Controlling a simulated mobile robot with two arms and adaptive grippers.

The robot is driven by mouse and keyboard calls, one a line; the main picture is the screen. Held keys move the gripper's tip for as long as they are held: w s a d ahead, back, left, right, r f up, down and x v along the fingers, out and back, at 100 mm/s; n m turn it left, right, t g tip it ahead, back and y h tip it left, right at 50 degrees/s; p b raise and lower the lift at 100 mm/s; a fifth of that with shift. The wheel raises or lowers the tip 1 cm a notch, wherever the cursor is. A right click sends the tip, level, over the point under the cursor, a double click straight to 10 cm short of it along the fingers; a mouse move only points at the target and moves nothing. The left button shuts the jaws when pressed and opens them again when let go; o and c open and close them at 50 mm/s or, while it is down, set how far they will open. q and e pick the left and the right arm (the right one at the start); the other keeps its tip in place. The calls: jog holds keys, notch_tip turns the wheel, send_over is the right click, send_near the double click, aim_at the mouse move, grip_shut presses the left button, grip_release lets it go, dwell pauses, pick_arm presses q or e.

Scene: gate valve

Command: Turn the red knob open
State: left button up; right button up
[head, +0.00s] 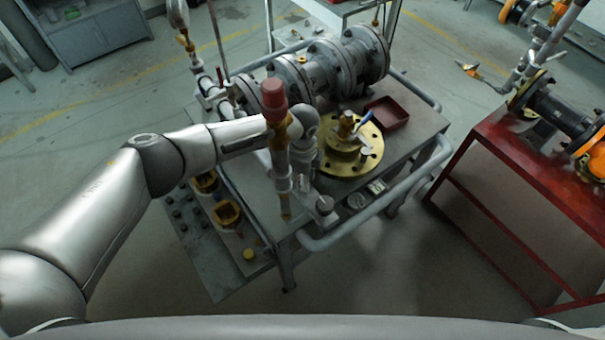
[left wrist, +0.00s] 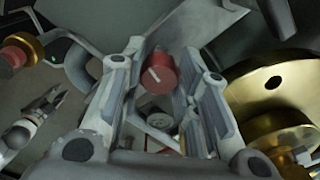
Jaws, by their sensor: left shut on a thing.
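The red knob (left wrist: 160,72) shows in the left wrist view as a short red cylinder with a white line on its face. It sits between the two fingers of my left gripper (left wrist: 163,60), which are closed on its sides. In the head view my left gripper (head: 303,172) points down over the front of the grey bench, partly behind a vertical pipe. I cannot make out the held knob there. A different red cap (head: 273,92) on brass tops that pipe; a red and brass part shows at the left of the wrist view (left wrist: 15,55). My right gripper is not in view.
A brass flange (head: 367,157) stands right of my gripper on the bench, with a red tray (head: 386,113) behind it. Gauges (head: 356,201) and a grey rail (head: 345,235) line the front edge. A red table (head: 510,165) stands at the right, across open floor.

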pick_arm(q)
jog(key=shift+r+n+p, duration=0.1)
jog(key=shift+n+p, duration=0.2)
jog(key=shift+n, duration=0.6)
jog(key=o, duration=1)
